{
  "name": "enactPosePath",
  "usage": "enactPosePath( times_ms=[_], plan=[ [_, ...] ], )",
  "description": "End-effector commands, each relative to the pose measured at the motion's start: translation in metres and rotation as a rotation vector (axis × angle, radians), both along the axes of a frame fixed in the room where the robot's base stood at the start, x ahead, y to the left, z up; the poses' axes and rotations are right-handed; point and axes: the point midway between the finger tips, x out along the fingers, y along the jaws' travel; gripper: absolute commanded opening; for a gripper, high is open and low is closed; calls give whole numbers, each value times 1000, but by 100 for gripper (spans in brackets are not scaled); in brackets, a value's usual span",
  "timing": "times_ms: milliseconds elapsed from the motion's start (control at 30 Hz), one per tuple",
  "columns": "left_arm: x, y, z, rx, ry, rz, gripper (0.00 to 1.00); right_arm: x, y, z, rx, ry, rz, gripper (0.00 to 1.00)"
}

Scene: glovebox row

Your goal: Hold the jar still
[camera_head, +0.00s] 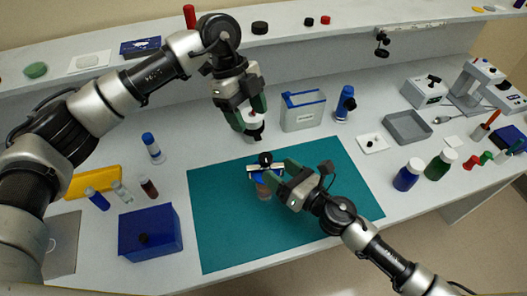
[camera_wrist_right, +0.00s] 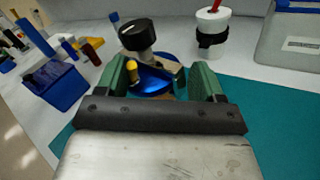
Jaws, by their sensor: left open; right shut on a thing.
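The jar (camera_head: 263,190), brownish with blue showing at its top, stands over the teal mat and is partly hidden by my right gripper. My right gripper (camera_head: 273,174) is shut on it from the right. In the right wrist view the blue part (camera_wrist_right: 152,82) shows between the green fingers (camera_wrist_right: 163,82). A black round knob (camera_wrist_right: 140,38) shows just beyond it. My left gripper (camera_head: 251,112) is open and points down, above and behind the jar. A white cup with a black band (camera_head: 254,123) shows at its fingertips; I cannot tell whether they touch.
The teal mat (camera_head: 225,220) is mostly clear. A blue box (camera_head: 165,222), a yellow block (camera_head: 92,182) and small vials are at left. A grey-blue bin (camera_head: 303,117) stands behind. A grey tray (camera_head: 408,127) and capped bottles (camera_head: 408,176) are at right.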

Motion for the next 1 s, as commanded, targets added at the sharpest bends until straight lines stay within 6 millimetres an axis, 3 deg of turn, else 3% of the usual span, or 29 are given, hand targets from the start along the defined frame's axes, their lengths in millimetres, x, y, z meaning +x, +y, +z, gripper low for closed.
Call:
enactPosePath(
  times_ms=[33, 500, 700, 1000],
  plan=[
    [-3, -2, -8, 1, 3, -2, 60, -4, 1, -8, -3, 19, 5, 33],
    [-23, -28, -88, -1, 2, -4, 60, -4, 1, -8, -3, 19, 5, 33],
    [-26, -32, -101, -1, -1, -4, 60, -4, 1, -8, -3, 19, 5, 33],
    [-27, -33, -102, -1, -1, -4, 59, -4, 1, -8, -2, 18, 5, 33]
  ],
)
